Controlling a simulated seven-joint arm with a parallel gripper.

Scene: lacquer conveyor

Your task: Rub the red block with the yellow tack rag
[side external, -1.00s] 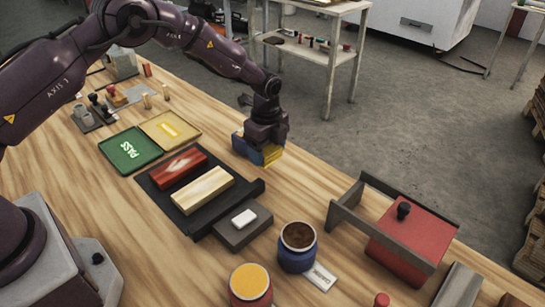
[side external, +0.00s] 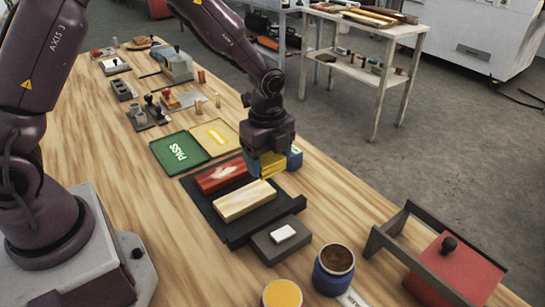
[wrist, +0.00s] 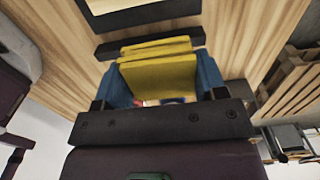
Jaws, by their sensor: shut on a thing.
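The red block (side external: 221,174), with a pale patch on its top, lies in a black tray (side external: 232,229) beside a cream block (side external: 244,200). My gripper (side external: 272,162) is shut on the yellow tack rag (side external: 268,165), a folded pad between blue fingers. It is near the far right end of the blocks and seems to be above the table; the exact height is hard to tell. In the wrist view the rag (wrist: 158,78) sits between the blue fingers. The red block cannot be made out clearly there.
Green PASS (side external: 180,151) and yellow (side external: 214,136) trays lie behind the black tray. A grey block with a white piece (side external: 283,234) sits in front. A brown-filled blue jar (side external: 334,270), a yellow-topped jar (side external: 282,294) and a red box with a knob (side external: 455,270) stand nearer.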

